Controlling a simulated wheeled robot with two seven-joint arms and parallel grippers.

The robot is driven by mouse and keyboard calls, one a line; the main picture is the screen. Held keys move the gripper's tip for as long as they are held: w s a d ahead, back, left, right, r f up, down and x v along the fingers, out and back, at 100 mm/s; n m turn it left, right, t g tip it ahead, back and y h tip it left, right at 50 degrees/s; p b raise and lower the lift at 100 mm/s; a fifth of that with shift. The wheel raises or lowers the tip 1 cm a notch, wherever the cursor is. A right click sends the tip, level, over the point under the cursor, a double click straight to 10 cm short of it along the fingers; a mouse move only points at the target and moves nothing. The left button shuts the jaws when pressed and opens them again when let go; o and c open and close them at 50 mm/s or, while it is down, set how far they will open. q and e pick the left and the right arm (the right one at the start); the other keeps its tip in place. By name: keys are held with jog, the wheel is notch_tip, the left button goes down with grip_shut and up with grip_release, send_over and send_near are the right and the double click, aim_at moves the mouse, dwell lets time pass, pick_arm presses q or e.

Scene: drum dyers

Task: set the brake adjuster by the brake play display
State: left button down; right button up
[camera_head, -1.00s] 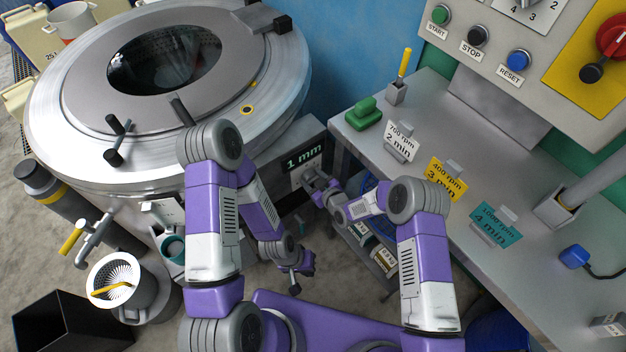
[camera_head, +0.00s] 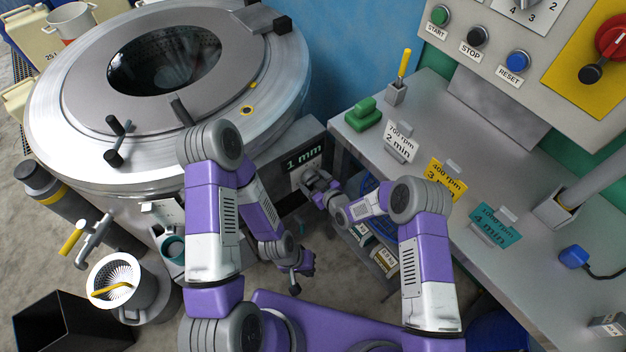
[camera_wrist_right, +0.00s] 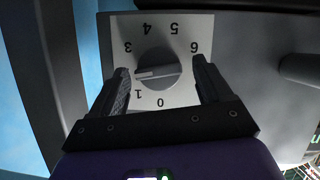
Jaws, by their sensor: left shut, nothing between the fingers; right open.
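The brake play display (camera_head: 304,159) on the side of the drum machine reads "1 mm" in the head view. The brake adjuster (camera_wrist_right: 158,69) is a dark round knob on a white plate numbered 0 to 6 in the right wrist view. Its pale pointer line aims left, between the 1 and the 3; the 2 is hidden behind a finger. My right gripper (camera_wrist_right: 160,66) is open, with one finger on each side of the knob; contact is not clear. In the head view my right gripper (camera_head: 319,186) covers most of the dial. My left gripper (camera_head: 300,275) is shut and empty, lower down.
The drum machine (camera_head: 75,160) stands at left. A grey bench (camera_head: 450,205) with rpm cards is at right, below the control panel (camera_head: 480,65). Bins stand under the bench, close to my right arm. Floor shows around my left gripper.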

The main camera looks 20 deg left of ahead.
jog(key=p+v, duration=0.2)
jog(key=v, duration=0.5)
jog(key=shift+r, duration=0.1)
dwell(0.4)
